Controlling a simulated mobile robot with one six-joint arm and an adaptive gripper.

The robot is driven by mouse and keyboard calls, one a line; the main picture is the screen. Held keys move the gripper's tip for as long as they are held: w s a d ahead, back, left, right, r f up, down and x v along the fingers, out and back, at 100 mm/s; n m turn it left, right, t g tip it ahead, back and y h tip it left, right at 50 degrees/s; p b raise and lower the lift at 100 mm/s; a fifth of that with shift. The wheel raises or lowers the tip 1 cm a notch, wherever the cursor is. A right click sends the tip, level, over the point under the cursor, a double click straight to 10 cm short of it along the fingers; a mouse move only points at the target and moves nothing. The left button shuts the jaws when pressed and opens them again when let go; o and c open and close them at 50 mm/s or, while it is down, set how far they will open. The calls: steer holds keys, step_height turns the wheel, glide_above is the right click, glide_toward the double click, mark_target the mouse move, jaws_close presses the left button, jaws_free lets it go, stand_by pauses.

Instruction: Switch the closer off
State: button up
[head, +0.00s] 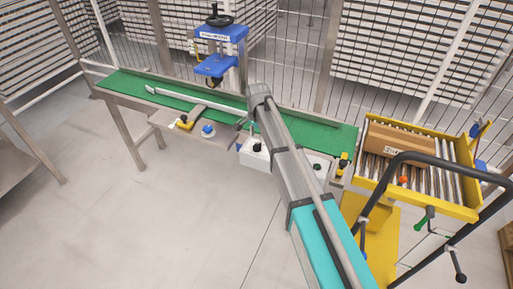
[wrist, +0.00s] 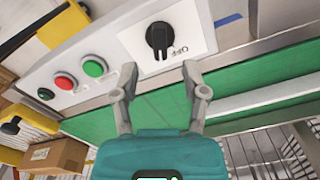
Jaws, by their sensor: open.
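A black rotary knob (wrist: 159,38) sits on a white plate (wrist: 196,36) in the wrist view. The word OFF is printed beside it, upside down in the picture. The knob's grip lies roughly up-down in the picture. My gripper (wrist: 160,75) is open and empty, its fingers apart below the knob in the picture and not around it. The closer looks to be the blue press (head: 214,66) with a black handwheel (head: 216,18) behind the green belt in the head view. My gripper is mostly hidden by my arm there.
A red button (wrist: 65,82) and a green button (wrist: 94,67) sit left of the knob. The green conveyor belt (head: 130,84) runs past the panel. A yellow-framed roller tray (head: 448,205) holding a cardboard box (head: 400,138) stands at the right. The floor in front is clear.

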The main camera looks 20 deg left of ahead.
mark_target(257, 144)
steer(key=shift+f+b, duration=2.1)
steer(key=shift+f, duration=0.35)
jaws_close()
